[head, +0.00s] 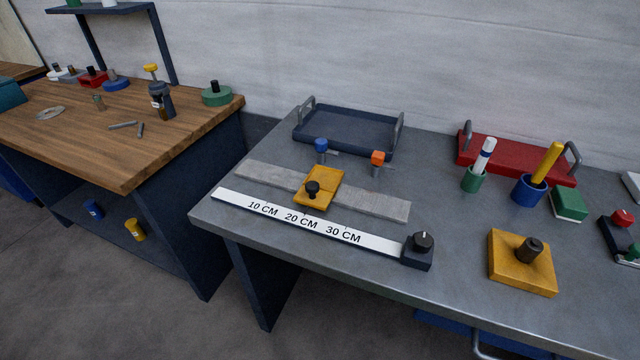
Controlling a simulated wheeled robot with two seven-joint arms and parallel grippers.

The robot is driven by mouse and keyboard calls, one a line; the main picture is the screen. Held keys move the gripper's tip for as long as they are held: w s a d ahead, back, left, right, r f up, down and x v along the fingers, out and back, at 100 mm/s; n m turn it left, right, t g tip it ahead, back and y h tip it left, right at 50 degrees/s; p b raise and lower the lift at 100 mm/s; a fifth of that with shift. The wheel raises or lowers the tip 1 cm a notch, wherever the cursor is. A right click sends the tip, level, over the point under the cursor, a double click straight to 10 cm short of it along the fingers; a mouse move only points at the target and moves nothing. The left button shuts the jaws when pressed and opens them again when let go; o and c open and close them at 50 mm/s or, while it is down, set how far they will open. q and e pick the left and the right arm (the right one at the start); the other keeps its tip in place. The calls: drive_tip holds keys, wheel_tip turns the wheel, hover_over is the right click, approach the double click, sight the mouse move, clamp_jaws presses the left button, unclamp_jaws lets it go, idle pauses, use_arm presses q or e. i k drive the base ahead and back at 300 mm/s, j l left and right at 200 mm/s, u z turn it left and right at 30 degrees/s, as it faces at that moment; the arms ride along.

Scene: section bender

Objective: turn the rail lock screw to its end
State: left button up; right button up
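A white rail (277,221) marked 10 CM, 20 CM and 30 CM lies along the front of the grey table. At its right end sits a dark block (415,254) with a round black knob (423,241) bearing a light mark on top. I cannot tell which of these knobs is the rail lock screw, nor how far either is turned. Neither of my grippers shows in the head view.
Blue-topped (321,146) and orange-topped (377,158) pegs stand behind the bar. A dark tray (345,128) and a red tray (510,158) are at the back. A yellow block (522,262) with a dark knob sits at right. Bare tabletop lies between it and the rail.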

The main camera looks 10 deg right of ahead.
sight(421, 241)
drive_tip(key=z, duration=1.2)
drive_tip(key=k+l, duration=0.05)
